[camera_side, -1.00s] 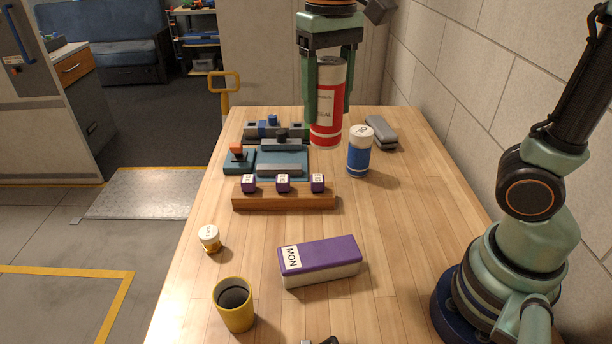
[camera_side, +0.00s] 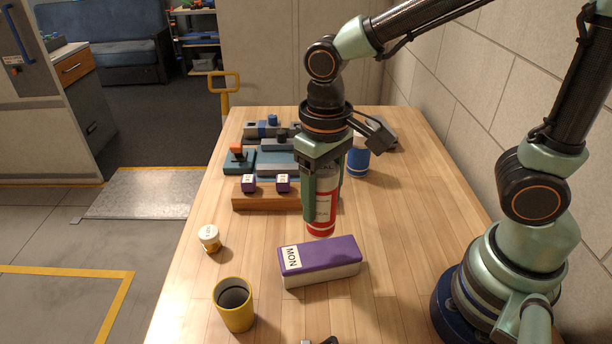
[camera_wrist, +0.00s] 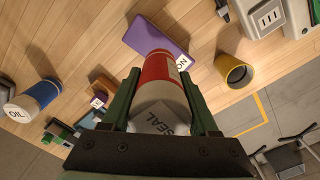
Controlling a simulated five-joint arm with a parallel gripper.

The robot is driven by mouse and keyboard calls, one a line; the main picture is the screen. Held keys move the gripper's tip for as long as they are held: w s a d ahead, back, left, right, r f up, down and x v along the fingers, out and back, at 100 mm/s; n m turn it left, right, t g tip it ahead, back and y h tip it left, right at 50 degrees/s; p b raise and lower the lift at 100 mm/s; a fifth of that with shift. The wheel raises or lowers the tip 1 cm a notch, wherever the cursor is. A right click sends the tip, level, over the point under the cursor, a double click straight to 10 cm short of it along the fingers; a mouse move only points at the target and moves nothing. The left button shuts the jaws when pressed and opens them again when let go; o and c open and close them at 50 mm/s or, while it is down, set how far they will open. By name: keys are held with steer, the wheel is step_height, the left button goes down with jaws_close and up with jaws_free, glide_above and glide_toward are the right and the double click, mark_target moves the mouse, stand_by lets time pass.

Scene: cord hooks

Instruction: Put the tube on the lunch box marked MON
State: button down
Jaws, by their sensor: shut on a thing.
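The tube (camera_side: 319,226) is a red and white cylinder marked SEAL. My gripper (camera_side: 323,200) is shut around its sides and holds it upright, just behind the lunch box in the side view. The lunch box (camera_side: 325,255) has a purple lid, a pale lower part and a white MON label at its left end. In the wrist view the tube (camera_wrist: 156,68) lies between the fingers, and its far end overlaps the edge of the lunch box (camera_wrist: 150,38). The tube's height above the table is hard to tell. The lid's top looks bare.
A yellow cup (camera_side: 234,306) and a small white-topped jar (camera_side: 209,238) stand left of the lunch box. A wooden rack (camera_side: 265,202) with purple cubes is behind my gripper, partly hidden. A blue bottle (camera_side: 358,162) stands farther back. Table right of the box is clear.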

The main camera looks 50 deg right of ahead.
mark_target(321, 225)
steer(key=shift+f, duration=2.95)
steer(key=shift+f, duration=0.1)
steer(key=shift+c, duration=0.8)
jaws_free()
step_height(321, 225, up, 12)
steer(key=shift+f, duration=0.1)
steer(key=shift+d+r, duration=0.2)
steer(key=shift+r, duration=0.05)
steer(key=w+d+r+t, duration=0.1)
steer(key=d+t, duration=0.4)
steer(key=d, duration=0.6)
steer(key=shift+d+r+t, duration=0.3)
steer(key=shift+d+r, duration=0.05)
steer(key=shift+r, duration=0.35)
